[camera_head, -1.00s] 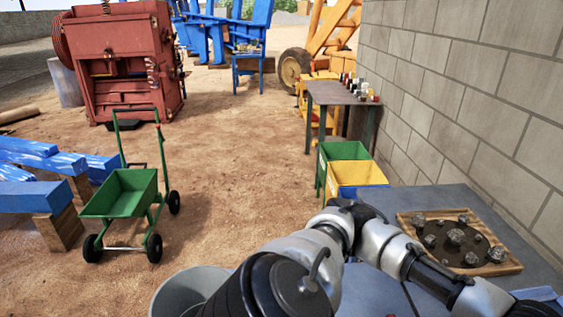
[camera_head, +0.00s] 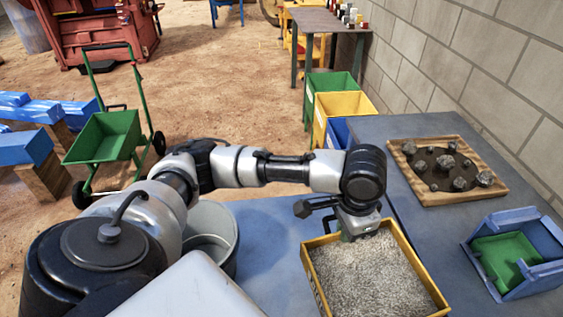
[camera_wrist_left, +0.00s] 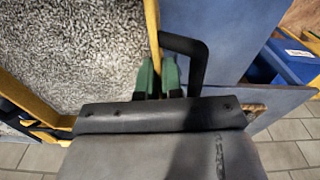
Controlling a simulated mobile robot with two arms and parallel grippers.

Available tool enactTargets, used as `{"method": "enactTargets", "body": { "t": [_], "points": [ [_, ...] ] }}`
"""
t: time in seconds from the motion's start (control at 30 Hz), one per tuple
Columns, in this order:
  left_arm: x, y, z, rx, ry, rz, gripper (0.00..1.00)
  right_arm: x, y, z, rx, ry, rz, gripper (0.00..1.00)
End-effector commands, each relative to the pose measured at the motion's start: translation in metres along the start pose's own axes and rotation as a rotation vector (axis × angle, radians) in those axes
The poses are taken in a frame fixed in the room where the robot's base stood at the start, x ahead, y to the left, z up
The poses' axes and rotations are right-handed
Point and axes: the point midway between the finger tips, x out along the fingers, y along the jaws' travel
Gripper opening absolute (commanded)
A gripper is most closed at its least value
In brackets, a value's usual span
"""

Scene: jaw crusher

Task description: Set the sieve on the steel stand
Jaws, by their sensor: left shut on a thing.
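A yellow-framed rectangular box (camera_head: 430,272), which appears to be the sieve, shows grey gravel inside and lies level at the front. My left gripper (camera_head: 352,230) is over its far edge, largely hidden by the wrist. In the left wrist view, the green fingertips (camera_wrist_left: 158,78) are shut at the yellow rim (camera_wrist_left: 152,30), beside a black bent bar (camera_wrist_left: 195,48). What supports the box is hidden, and I cannot single out the steel stand. My right gripper is not in view.
A blue-grey table (camera_head: 395,135) holds a wooden tray (camera_head: 408,181) of stones and a blue bin (camera_head: 548,272) with green inside. A grey bucket (camera_head: 222,232) stands left of the box. Green (camera_head: 330,83) and yellow (camera_head: 345,104) bins are behind. A block wall bounds the right.

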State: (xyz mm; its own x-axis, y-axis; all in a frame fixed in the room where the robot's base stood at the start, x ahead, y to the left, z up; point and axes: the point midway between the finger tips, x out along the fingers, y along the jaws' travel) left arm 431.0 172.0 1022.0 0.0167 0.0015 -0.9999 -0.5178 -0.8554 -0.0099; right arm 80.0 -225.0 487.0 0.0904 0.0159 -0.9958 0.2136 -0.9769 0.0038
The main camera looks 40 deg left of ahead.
Motion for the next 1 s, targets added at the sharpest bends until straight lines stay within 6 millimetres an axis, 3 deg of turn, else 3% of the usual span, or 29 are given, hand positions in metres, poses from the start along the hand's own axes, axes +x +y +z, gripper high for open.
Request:
{"method": "enactTargets", "body": {
  "t": [0.03,0.3,0.6,0.83,1.0],
  "points": [
    [0.008,0.000,-0.011,0.086,0.007,0.003,0.00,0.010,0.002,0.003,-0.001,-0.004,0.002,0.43],
    [0.030,-0.003,-0.055,0.604,0.003,0.002,0.00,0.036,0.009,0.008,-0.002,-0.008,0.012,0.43],
    [0.050,-0.002,-0.093,1.114,-0.008,0.018,0.00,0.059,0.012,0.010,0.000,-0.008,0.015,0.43],
    [0.056,-0.001,-0.105,1.309,-0.013,0.028,0.00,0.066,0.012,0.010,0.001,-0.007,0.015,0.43],
    [0.064,-0.011,-0.096,1.340,-0.016,0.032,0.00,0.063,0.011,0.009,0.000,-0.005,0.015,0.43]
  ]
}}
